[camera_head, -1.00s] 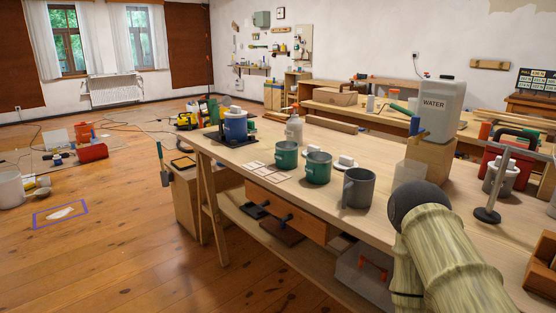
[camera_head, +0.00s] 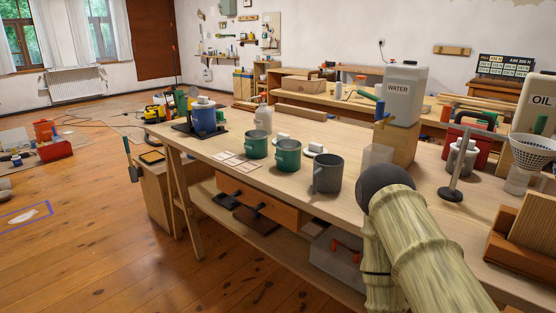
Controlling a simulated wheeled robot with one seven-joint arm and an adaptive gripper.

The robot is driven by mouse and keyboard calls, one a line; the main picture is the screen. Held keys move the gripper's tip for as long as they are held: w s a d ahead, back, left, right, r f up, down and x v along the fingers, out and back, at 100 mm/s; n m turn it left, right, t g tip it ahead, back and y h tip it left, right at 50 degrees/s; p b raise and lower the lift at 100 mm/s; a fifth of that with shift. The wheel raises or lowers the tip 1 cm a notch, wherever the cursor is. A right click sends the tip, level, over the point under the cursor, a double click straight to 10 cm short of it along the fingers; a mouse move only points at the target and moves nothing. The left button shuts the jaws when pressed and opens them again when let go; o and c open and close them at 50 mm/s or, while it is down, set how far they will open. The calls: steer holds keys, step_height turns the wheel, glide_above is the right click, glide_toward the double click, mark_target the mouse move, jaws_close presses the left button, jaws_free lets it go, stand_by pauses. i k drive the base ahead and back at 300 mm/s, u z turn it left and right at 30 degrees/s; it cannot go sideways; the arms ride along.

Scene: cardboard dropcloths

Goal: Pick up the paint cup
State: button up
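Several cups stand on the wooden workbench (camera_head: 225,146); I cannot tell which one is the paint cup. Two green cups, one on the left (camera_head: 256,145) and one on the right (camera_head: 288,154), stand upright near the front edge. A larger dark grey mug (camera_head: 328,173) stands to their right, its handle toward the left. A blue container (camera_head: 203,119) with a pale top sits on a dark stand at the bench's far left end. My arm, pale and bamboo-like with a dark round joint, reaches in from the lower right, right of the grey mug. My gripper is not in view.
A water jug (camera_head: 401,94) stands on a wooden block (camera_head: 398,142). A metal stand (camera_head: 456,170) and a white funnel (camera_head: 533,151) are at right.

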mark_target(328, 168)
steer(key=k, duration=1)
steer(key=u, duration=0.75)
steer(key=i, duration=0.6)
steer(key=z, duration=1.25)
